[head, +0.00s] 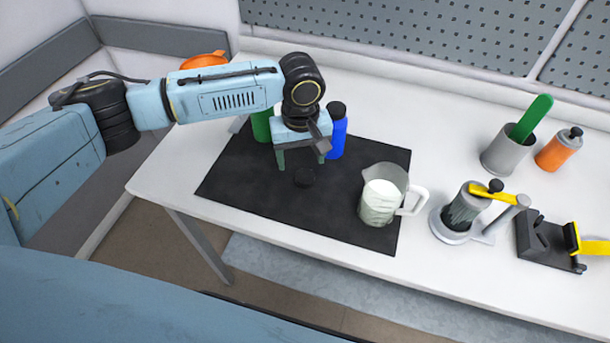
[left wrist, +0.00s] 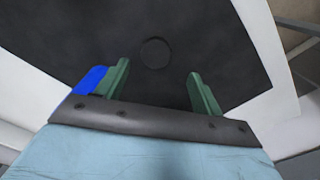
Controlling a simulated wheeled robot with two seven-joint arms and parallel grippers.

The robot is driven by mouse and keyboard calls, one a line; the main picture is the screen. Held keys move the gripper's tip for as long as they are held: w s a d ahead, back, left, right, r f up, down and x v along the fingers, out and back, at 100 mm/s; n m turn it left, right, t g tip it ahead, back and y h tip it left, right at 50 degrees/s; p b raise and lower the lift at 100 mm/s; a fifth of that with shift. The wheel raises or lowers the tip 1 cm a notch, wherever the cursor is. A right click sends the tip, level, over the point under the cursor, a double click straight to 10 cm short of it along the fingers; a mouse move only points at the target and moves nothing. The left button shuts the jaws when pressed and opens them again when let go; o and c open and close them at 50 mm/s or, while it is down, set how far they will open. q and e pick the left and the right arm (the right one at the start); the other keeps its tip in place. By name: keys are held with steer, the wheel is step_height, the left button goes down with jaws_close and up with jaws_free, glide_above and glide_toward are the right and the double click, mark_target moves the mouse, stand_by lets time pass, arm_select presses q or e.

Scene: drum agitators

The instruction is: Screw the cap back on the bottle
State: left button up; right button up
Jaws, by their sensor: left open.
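A black round cap (head: 304,178) lies on the dark mat (head: 240,185); it also shows in the left wrist view (left wrist: 155,53). My left gripper (head: 301,164) is open and empty above the mat, close to the cap. In the left wrist view the cap lies beyond and between the fingertips (left wrist: 158,70), untouched. A green bottle (head: 262,126) stands behind my left gripper; its top is hidden by my arm. A blue bottle (head: 337,136) with a black cap stands just right of the gripper; part of it shows in the left wrist view (left wrist: 88,80). My right gripper is not in view.
A glass jug (head: 380,200) with white contents stands on the mat's right side. The mat's front left is clear.

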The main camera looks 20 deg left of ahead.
mark_target(305, 175)
arm_select(q)
steer(key=f, duration=0.5)
steer(key=shift+d+f, duration=0.1)
steer(key=shift+d, duration=0.3)
steer(key=c, duration=1.1)
